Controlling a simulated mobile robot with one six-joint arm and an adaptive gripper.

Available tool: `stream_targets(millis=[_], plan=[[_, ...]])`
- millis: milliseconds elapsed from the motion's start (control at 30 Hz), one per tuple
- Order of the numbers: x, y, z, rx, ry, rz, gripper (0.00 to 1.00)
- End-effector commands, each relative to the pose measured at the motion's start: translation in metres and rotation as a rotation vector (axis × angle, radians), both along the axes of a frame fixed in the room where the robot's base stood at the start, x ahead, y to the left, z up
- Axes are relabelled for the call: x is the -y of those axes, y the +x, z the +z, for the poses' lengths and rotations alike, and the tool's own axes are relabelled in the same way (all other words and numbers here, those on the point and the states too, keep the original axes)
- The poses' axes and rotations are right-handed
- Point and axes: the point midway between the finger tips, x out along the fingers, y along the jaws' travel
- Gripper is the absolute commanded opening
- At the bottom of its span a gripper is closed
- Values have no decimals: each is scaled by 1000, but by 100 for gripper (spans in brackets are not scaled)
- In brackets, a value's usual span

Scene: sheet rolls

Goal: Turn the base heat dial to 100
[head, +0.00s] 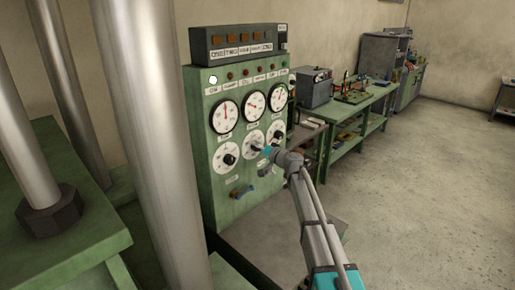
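A green control panel (218,185) stands left of centre. Its upper part has three round white gauges with red needles, including the left gauge (224,116) and the middle gauge (254,105). Below them are three white dials: the left dial (226,157) with a black knob, the middle dial (251,135), and the right dial (276,129). The labels are too small to read, so I cannot tell which is base heat. My gripper (258,148) is at the middle dial and covers its knob. Contact and finger opening cannot be made out.
Thick metal columns (155,130) and green machine framing (75,250) fill the left. A green workbench (345,122) with equipment runs behind the panel. The floor at right (430,190) is clear.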

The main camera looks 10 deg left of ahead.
Motion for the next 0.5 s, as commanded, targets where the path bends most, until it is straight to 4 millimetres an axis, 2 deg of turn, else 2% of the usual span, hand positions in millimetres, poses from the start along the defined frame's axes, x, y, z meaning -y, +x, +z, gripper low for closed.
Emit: stream_targets(millis=[33, 300, 500], plan=[[0, 0, 0, 0, 0, 0, 60], [0, 0, 0, 0, 0, 0, 11], [1, 0, 0, -6, 5, 0, 12]])
